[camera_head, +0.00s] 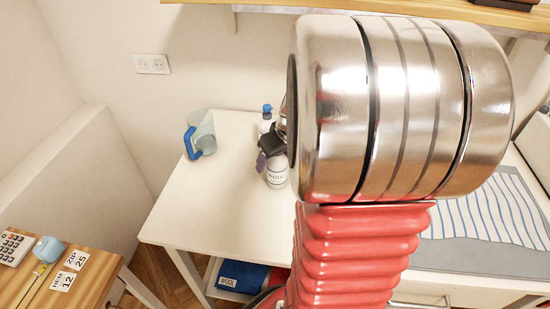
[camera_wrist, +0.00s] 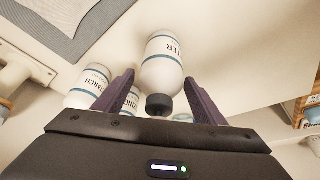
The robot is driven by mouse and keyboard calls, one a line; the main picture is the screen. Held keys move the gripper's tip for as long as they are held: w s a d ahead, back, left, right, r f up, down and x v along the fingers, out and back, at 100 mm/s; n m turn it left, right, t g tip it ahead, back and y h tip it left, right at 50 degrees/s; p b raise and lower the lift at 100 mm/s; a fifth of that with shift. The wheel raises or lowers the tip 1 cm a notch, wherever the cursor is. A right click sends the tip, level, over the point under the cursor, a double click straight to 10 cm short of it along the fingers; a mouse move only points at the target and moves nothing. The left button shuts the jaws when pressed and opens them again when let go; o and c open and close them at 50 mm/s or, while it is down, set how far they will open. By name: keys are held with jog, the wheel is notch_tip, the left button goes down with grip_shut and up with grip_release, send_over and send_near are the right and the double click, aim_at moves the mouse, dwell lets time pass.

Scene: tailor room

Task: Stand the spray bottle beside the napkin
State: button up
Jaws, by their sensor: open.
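A white spray bottle (camera_head: 277,175) with a label that seems to read WATER stands on the white table. In the wrist view the bottle (camera_wrist: 164,68) lies between my fingers, its dark top towards the palm. My gripper (camera_head: 268,150) is open around its upper part in the head view. The wrist view shows my gripper (camera_wrist: 159,77) with one finger on each side and visible gaps. A white cloth with blue stripes (camera_head: 490,212) lies on the right; it may be the napkin. My arm hides the middle of the table.
A blue-topped bottle (camera_head: 266,120) stands just behind. More labelled bottles (camera_wrist: 92,87) crowd beside one finger in the wrist view. A clear pitcher with a blue handle (camera_head: 202,136) stands left. A grey mat (camera_head: 470,252) lies under the striped cloth. The table's front left is clear.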

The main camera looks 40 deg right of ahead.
jog(key=v, duration=1.2)
jog(key=shift+r, duration=0.1)
dwell(0.4)
jog(key=s+a, duration=0.3)
jog(key=a, duration=1)
jog(key=s+a+n+t, duration=0.1)
jog(key=s+a, duration=0.2)
jog(key=a, duration=1)
jog(key=shift+a+r+y, duration=0.3)
jog(key=shift+r, duration=0.15)
jog(key=shift+d, duration=0.1)
